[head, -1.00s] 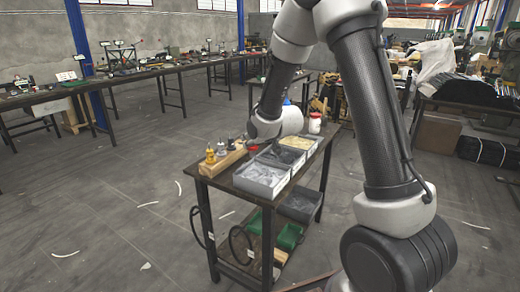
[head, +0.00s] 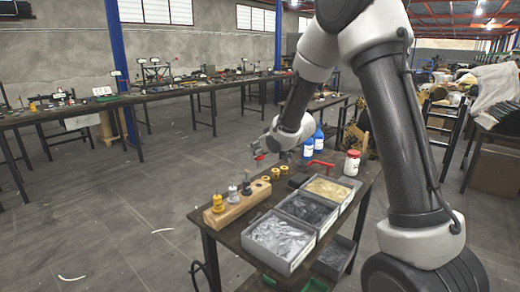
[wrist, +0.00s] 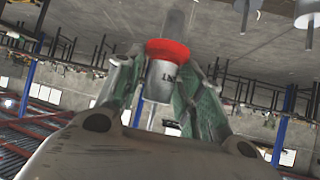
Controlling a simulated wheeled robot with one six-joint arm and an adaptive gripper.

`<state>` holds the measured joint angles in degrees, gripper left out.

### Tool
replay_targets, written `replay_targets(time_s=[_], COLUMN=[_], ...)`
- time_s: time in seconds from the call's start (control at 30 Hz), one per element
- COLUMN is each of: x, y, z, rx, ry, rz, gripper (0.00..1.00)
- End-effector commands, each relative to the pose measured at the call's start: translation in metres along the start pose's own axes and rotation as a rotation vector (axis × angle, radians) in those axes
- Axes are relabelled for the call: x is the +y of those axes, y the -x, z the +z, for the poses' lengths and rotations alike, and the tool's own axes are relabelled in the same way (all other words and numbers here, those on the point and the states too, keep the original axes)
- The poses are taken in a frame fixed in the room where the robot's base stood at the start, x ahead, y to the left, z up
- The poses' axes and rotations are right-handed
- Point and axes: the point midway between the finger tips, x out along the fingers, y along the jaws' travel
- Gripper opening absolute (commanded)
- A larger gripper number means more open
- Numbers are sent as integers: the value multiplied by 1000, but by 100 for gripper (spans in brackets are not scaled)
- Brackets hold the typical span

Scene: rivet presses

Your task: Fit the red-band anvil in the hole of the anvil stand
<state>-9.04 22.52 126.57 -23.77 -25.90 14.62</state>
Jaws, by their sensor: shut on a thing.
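A wooden block (head: 232,209), which looks like the anvil stand, lies on the bench to the lower left of the gripper.
Grey bins (head: 281,241) fill the bench's near right. A red-handled tool (head: 320,164), blue bottles (head: 318,138) and a red-lidded white jar (head: 352,163) stand behind.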

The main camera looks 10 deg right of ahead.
Motion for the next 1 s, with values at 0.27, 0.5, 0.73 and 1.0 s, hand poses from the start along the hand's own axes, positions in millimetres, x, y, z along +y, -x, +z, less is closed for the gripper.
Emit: replay_targets(time_s=[0.27,0.5,0.73,1.0], x=[0,0,0,0], y=[0,-1,-9,-19], z=[-2,1,12,27], rx=[3,1,1,1], ry=[-1,1,1,1], rz=[4,-3,-4,-3], gripper=[5,5,5,5])
